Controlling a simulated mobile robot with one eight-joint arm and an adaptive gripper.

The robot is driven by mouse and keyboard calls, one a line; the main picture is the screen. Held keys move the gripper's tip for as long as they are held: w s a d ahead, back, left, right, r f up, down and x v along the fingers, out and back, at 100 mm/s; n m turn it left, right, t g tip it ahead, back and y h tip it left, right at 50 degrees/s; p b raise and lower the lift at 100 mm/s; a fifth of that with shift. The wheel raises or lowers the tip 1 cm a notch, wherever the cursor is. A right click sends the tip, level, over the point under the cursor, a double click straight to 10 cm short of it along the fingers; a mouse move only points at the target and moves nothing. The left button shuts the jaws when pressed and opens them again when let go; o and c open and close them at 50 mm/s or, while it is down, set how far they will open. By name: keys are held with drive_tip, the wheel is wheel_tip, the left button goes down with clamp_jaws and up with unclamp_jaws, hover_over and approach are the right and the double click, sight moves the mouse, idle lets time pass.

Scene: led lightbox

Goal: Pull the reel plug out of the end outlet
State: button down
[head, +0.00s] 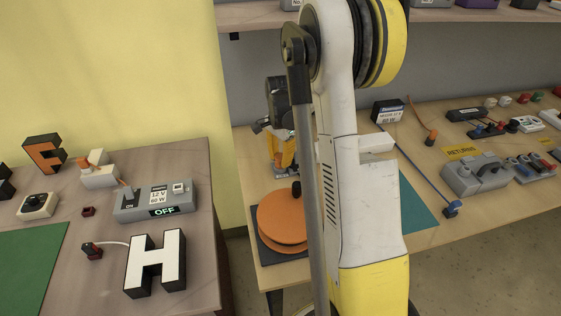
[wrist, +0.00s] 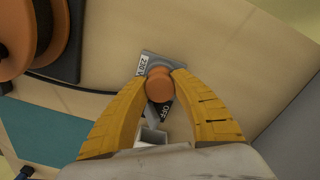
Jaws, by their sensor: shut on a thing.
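The orange reel plug (wrist: 159,88) sits between the yellow fingertips of my gripper (wrist: 162,78), which is shut on it. Behind the plug is the grey end outlet (wrist: 149,62), with a "230V" label and a black part marked OFF beside the plug. The plug overlaps the outlet's face; I cannot tell how deep it sits.
A dark cable (wrist: 75,86) runs from the reel towards the outlet. A teal mat (head: 417,209) lies right of the reel. Grey returns box (head: 476,177) and small parts are farther right. The left table (head: 195,225) holds letters and a power box (head: 155,203).

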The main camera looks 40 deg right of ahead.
sight(281, 156)
drive_tip(key=shift+r, duration=0.15)
drive_tip(key=shift+r+p, duration=0.9)
drive_tip(key=shift+r, duration=0.45)
drive_tip(key=shift+r+p, duration=1.55)
drive_tip(key=shift+r, duration=0.95)
drive_tip(key=shift+s, duration=0.1)
drive_tip(key=s+a+r, duration=0.1)
drive_tip(key=s+a, duration=0.5)
drive_tip(key=s, duration=0.6)
drive_tip(key=shift+s+r+p, duration=0.2)
drive_tip(key=shift+p, duration=0.15)
drive_tip(key=shift+r, duration=0.1)
